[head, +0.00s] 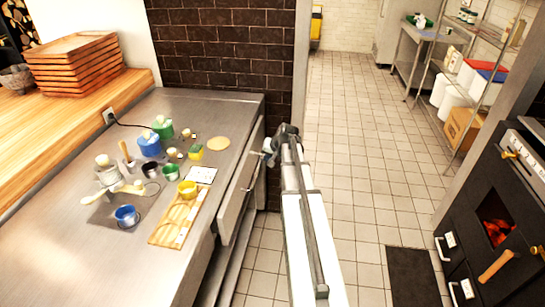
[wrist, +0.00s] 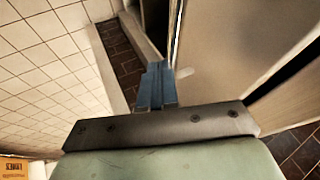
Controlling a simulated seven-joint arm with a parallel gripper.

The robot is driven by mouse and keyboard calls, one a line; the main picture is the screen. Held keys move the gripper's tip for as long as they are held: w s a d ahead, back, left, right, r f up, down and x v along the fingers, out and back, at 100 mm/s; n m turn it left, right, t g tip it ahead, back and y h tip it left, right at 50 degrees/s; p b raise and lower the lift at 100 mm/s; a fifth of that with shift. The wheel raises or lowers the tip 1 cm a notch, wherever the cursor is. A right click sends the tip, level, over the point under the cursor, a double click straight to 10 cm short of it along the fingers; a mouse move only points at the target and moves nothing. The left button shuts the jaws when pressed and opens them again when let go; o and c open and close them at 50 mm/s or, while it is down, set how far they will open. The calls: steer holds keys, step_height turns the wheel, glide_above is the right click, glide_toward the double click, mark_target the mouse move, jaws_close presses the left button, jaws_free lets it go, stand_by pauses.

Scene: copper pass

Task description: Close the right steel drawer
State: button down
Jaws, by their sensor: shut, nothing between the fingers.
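The steel counter (head: 150,265) runs along the left in the head view, its drawer side facing the aisle. The right steel drawer (head: 238,197) is at the far part of that side. Its front panel stands out from the counter edge, so it looks partly open; how far is hard to tell. My gripper (head: 268,152) is at the panel's far end, on the aisle side. In the wrist view the blue fingers (wrist: 157,72) are together and empty, close to a large grey-beige panel (wrist: 235,45). I cannot tell whether they touch it.
On the counter stand small pots, a blue cup (head: 126,215), a yellow cup (head: 187,189) and a wooden board (head: 168,228). A black oven (head: 470,225) with a fire stands at right. A dark mat (head: 412,275) lies before it. The tiled aisle (head: 350,150) is clear.

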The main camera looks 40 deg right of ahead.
steer(key=shift+w+a, duration=0.1)
stand_by(0.3)
steer(key=shift+w+a, duration=1.75)
steer(key=shift+a, duration=0.05)
steer(key=shift+r, duration=0.1)
glide_toward(253, 157)
steer(key=s+d+r, duration=0.3)
steer(key=s, duration=0.2)
steer(key=shift+d+r, duration=0.1)
